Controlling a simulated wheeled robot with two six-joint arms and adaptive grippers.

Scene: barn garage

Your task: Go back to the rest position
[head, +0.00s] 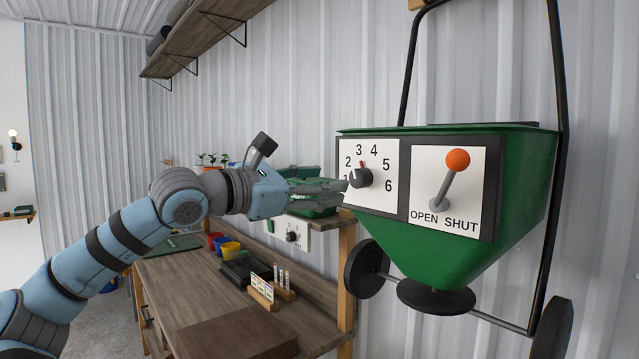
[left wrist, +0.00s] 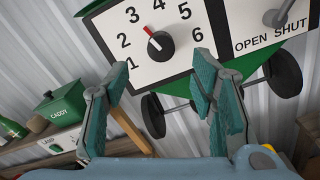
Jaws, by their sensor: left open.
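My left gripper (head: 335,188) comes in from the left, open and empty, close to the green spreader hopper (head: 450,260). In the left wrist view its two fingers (left wrist: 160,95) are spread wide below the black dial (left wrist: 160,46), with nothing between them. The dial (head: 360,178) sits on a white plate numbered 1 to 6, and its red mark points near 3. Beside it, the lever with an orange ball (head: 457,160) leans to the right, over SHUT. My right gripper is not in view.
A wooden workbench (head: 190,290) stands below my left arm. It holds coloured pots (head: 228,248), a dark tray and small racks. A green caddy (left wrist: 64,104) sits on a shelf behind the gripper. A wall shelf (head: 205,35) is above. The spreader has black wheels (head: 362,268).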

